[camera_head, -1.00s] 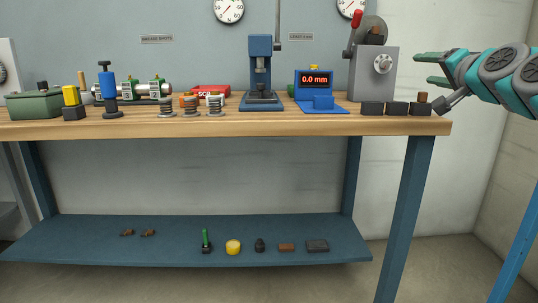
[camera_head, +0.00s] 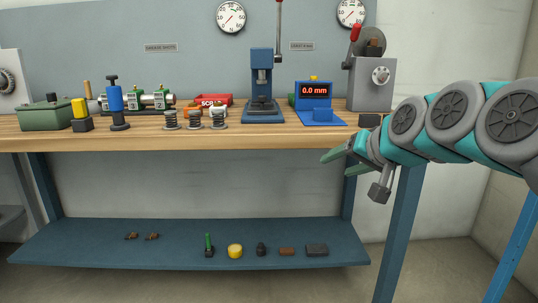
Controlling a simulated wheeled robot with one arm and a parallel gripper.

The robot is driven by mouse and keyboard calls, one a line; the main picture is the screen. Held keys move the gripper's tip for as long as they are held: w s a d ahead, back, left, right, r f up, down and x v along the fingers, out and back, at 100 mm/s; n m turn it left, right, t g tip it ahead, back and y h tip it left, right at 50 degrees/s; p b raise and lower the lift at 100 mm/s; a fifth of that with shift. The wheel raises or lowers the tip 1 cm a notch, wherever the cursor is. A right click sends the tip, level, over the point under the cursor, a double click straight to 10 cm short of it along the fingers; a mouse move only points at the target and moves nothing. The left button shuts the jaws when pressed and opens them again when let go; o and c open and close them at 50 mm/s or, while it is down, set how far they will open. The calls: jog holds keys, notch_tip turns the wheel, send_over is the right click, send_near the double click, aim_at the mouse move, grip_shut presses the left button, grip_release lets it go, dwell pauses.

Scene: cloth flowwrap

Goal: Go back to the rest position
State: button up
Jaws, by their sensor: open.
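My gripper (camera_head: 345,164) is in front of the right part of the workbench, just below the level of its wooden top (camera_head: 240,142). Its green fingers point left and are spread apart, with nothing between them. My teal and grey arm reaches in from the right edge and covers the bench's right end and most of the dark blocks there.
On the bench stand a blue press (camera_head: 262,85), a display reading 0.0 mm (camera_head: 314,90), a grey machine (camera_head: 373,82), several springs and a green box (camera_head: 46,117). A lower blue shelf (camera_head: 110,253) holds several small parts. The space before the shelf is clear.

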jog(key=s+a+f+n+g+p, duration=0.2)
jog(key=s+a+f+g, duration=0.2)
jog(key=s+f, duration=0.4)
jog(key=s+d+f+g+h+p, duration=0.2)
jog(key=s+f+g, duration=0.2)
jog(key=s, duration=0.9)
jog(key=s+d+f+g+h+p, duration=0.1)
jog(key=s+f+g, duration=0.3)
jog(key=s+f, duration=0.6)
jog(key=s+d+h, duration=0.1)
jog(key=s, duration=0.3)
jog(key=shift+n+p, duration=0.4)
